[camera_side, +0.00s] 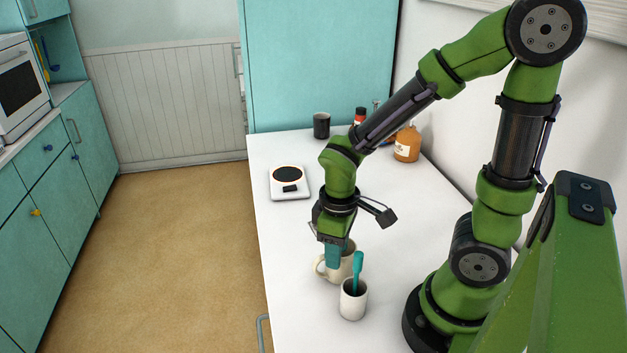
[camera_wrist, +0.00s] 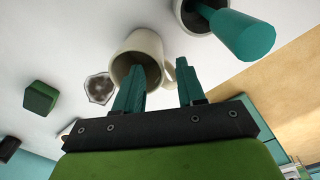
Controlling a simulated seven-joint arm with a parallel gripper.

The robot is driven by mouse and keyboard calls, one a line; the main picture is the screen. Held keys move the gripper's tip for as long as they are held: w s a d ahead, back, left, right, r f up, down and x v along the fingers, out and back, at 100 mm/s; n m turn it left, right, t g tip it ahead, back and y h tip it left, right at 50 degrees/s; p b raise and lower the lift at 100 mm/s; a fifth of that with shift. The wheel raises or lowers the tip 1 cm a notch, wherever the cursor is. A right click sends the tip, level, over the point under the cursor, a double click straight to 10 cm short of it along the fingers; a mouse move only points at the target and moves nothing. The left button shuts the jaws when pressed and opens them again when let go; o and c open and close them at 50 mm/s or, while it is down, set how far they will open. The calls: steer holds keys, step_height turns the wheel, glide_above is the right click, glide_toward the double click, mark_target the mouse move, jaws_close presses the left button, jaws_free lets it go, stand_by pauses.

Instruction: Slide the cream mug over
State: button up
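The cream mug (camera_side: 345,269) stands upright on the white counter, its handle toward the left in the side view. In the wrist view the mug (camera_wrist: 148,40) shows its open mouth, with the handle on its right. My gripper (camera_side: 333,266) is low at the mug and hides part of it in the side view. In the wrist view my gripper (camera_wrist: 161,68) has its two teal fingers apart. The left finger overlaps the mug's mouth; the right finger is just past the handle. The mug's near wall and handle lie between them. I cannot tell whether either finger touches.
A white cup (camera_side: 353,305) holding a teal-handled utensil (camera_side: 358,268) stands close in front of the mug. A kitchen scale (camera_side: 289,188), a black cup (camera_side: 321,126) and a brown bottle (camera_side: 407,147) stand farther back. The counter between scale and mug is clear.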

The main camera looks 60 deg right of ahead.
step_height(320, 180, up, 10)
steer(key=shift+a+r, duration=0.15)
stand_by(0.4)
step_height(320, 180, up, 6)
steer(key=a+m+t+y, duration=0.1)
steer(key=m+t+y, duration=0.1)
steer(key=m+t, duration=0.4)
steer(key=shift+a+r+t, duration=0.25)
steer(key=shift+a+t, duration=0.05)
steer(key=shift+t, duration=0.3)
